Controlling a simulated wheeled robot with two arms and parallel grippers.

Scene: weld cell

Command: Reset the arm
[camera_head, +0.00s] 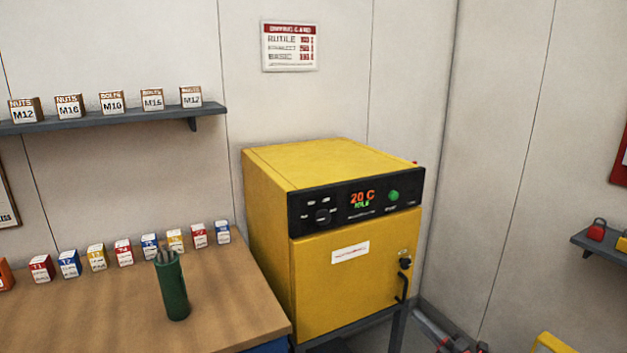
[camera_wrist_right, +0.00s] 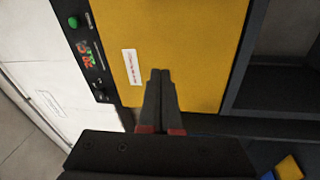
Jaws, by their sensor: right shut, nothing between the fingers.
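My right gripper (camera_wrist_right: 160,76) points at the yellow oven in the right wrist view, its two dark fingers together with nothing between them. In the head view only a dark and red bit of it (camera_head: 462,346) shows at the bottom edge, right of the oven. The yellow oven (camera_head: 270,200) has its door (camera_head: 340,285) shut. Its black panel reads 20 C and has a green button (camera_head: 393,196). The panel (camera_wrist_right: 83,55) and the white door label (camera_wrist_right: 131,67) also show in the wrist view. My left gripper is not in view.
A wooden bench (camera_head: 110,310) stands left of the oven. It holds a green canister of rods (camera_head: 172,288) and a row of small labelled boxes (camera_head: 124,252). A wall shelf (camera_head: 110,119) carries boxes. A small shelf (camera_head: 598,243) with padlocks is at the right.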

